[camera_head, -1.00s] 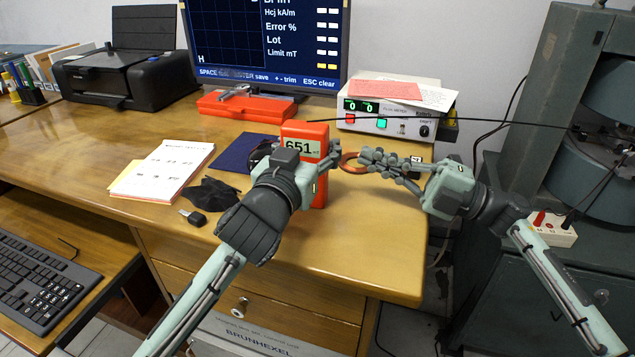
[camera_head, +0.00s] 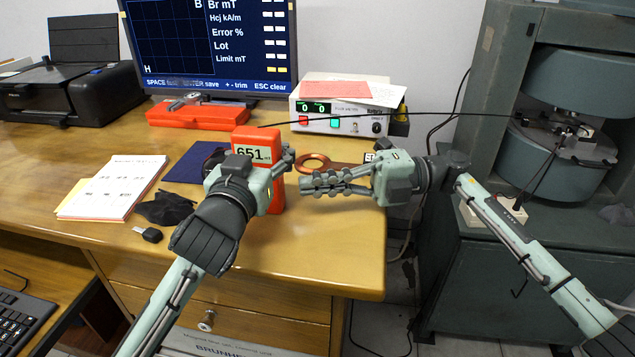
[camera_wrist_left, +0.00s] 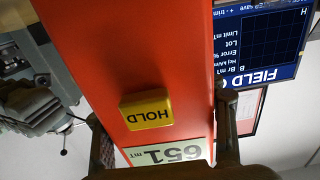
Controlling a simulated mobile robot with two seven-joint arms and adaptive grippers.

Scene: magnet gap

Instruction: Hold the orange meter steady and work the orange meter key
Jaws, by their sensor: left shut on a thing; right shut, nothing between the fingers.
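The orange meter (camera_head: 279,197) stands upright near the front of the wooden desk, its display reading 651. My left gripper (camera_head: 264,172) is shut on the meter's sides and covers its middle in the head view. In the left wrist view the meter (camera_wrist_left: 140,45) fills the centre, between the fingers. Its raised yellow key (camera_wrist_left: 147,110), marked HOLD, is clear of the fingers there. The key is not visible in the head view. My right gripper (camera_head: 304,186) is shut and empty, just right of the meter, its fingers pointing left at it with a small gap.
A copper ring (camera_head: 313,162) lies on the desk behind my right gripper. A white instrument box (camera_head: 340,120) and a red case (camera_head: 198,116) stand farther back. Papers (camera_head: 115,185), a black cloth (camera_head: 165,208) and a black key fob (camera_head: 147,234) lie to the left. The front right desk is clear.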

